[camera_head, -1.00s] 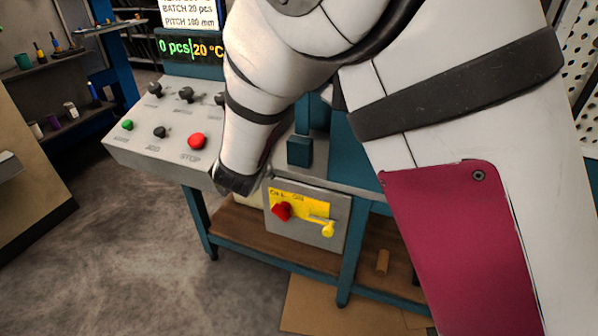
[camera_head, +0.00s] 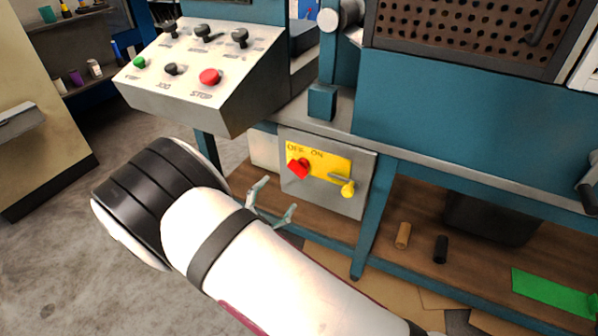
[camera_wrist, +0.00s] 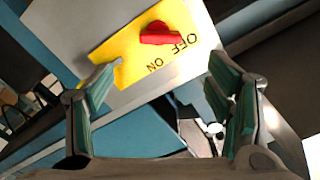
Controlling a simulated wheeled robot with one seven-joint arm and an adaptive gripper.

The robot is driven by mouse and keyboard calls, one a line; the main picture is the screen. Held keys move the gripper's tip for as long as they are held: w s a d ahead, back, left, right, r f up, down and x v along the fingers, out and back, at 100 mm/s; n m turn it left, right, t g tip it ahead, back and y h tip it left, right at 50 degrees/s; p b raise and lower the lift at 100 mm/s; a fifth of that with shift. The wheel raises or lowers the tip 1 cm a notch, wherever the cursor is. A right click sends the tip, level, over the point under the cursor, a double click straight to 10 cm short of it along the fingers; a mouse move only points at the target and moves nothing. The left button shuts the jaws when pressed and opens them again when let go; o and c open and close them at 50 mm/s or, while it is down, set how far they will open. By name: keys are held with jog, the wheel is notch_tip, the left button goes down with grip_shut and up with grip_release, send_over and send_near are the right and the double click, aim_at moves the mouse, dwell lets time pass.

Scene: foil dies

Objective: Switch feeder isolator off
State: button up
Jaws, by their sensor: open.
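The isolator box (camera_head: 365,160) is a grey box below the machine's bench, with a yellow plate (camera_head: 335,162) lettered OFF and ON. A red handle (camera_head: 299,168) sits on the plate's left, beneath OFF. To its right is a small lever with a yellow knob (camera_head: 348,188). My gripper (camera_head: 277,200) is open and empty, just left of and below the red handle, apart from it. In the wrist view, my gripper (camera_wrist: 166,60) has its fingers spread on either side of the yellow plate (camera_wrist: 120,50), and the red handle (camera_wrist: 160,35) lies ahead between them.
A control panel (camera_head: 235,95) with a red STOP button (camera_head: 210,77) overhangs at the upper left. Blue frame legs (camera_head: 372,215) stand beside the box. A wooden shelf (camera_head: 415,215) below holds small cylinders. Open floor lies to the left.

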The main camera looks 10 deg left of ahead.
aim_at(296, 172)
jog(key=b+x, duration=0.3)
jog(key=x, duration=0.9)
jog(key=shift+w+d, duration=0.1)
jog(key=shift+w, duration=0.25)
jog(key=c, duration=1.2)
